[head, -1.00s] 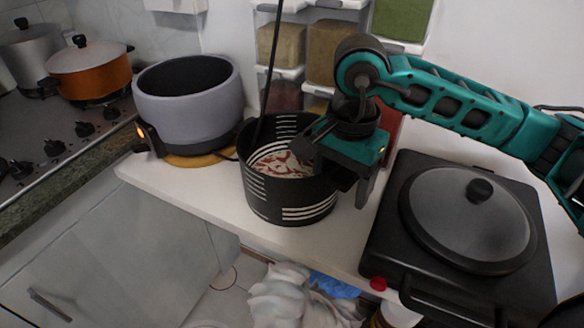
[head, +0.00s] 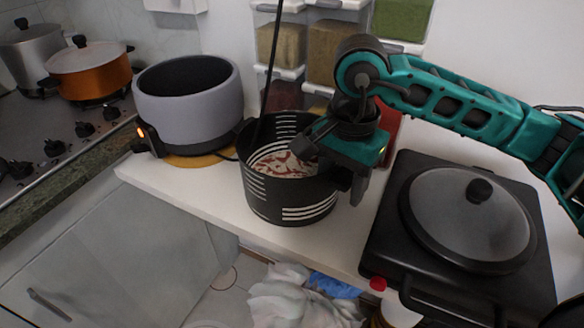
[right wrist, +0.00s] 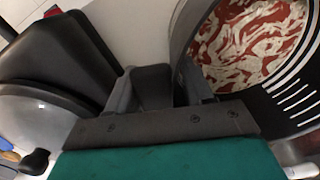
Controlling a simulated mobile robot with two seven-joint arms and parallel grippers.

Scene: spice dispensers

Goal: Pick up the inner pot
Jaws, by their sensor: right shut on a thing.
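The inner pot (head: 262,196) is a black round pot with white stripes and a red-and-white patterned inside. It stands upright on the white counter, left of my right gripper (head: 353,183). My right gripper is shut on the pot's right side, at what looks like a black handle. In the right wrist view, the fingers (right wrist: 160,90) close around this dark part, and the patterned inside of the pot (right wrist: 245,40) is at the upper right. The exact contact is partly hidden by the gripper. My left gripper is not in view.
A grey cooker body (head: 190,110) with a lit orange light stands left of the pot. A black electric pan with a glass lid (head: 465,222) is close on the right. Spice containers (head: 332,52) stand behind. A thin black rod (head: 270,75) rises at the pot.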

